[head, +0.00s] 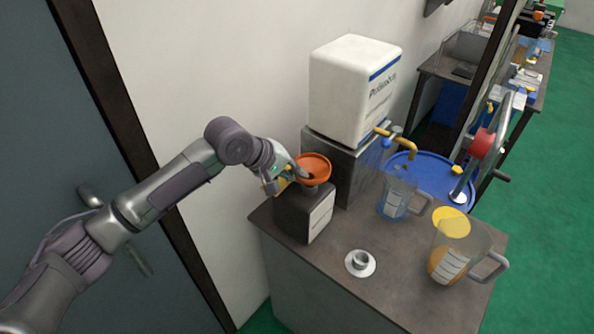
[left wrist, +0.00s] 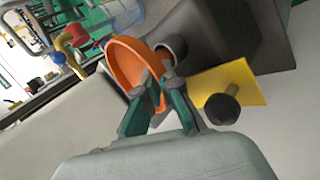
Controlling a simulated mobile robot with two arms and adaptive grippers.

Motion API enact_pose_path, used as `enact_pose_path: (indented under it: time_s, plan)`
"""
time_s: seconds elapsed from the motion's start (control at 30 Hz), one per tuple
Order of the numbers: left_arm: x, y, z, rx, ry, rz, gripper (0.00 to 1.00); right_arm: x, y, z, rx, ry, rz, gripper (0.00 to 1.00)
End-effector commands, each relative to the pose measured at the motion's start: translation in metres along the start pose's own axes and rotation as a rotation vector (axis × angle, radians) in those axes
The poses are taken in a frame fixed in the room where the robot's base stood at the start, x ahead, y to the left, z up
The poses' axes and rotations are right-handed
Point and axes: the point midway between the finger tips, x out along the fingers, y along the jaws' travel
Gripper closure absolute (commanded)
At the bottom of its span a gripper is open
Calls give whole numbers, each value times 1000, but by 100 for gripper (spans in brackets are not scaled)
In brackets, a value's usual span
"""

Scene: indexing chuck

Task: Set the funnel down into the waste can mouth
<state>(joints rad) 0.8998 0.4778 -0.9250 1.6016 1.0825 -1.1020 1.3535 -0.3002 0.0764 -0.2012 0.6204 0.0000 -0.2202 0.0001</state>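The orange funnel (head: 314,164) is over the top of the dark waste can (head: 293,214), bowl facing up. The can is a dark box with a pale label and stands on the left end of the counter. My left gripper (head: 292,176) is beside the funnel. In the left wrist view its fingers (left wrist: 154,84) close around a narrow orange part of the funnel (left wrist: 122,65). The can's grey neck (left wrist: 176,46) shows just beside the bowl. I cannot tell whether the spout is in the mouth. My right gripper is not in view.
A white container (head: 345,90) on a grey box stands behind the can. A blue-tinted jug (head: 394,196), an orange-filled jug (head: 455,255) and a small white flanged piece (head: 360,263) stand on the counter (head: 325,275). A yellow plate (left wrist: 245,78) with a dark knob shows near the can.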

Motion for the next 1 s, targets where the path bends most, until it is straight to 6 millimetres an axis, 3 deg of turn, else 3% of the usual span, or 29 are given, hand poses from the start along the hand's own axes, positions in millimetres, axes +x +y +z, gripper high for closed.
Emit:
enact_pose_path:
  time_s: [1.0]
  plan:
    - [15, -13, 1, -1, 0, 1, 100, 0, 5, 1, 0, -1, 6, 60]
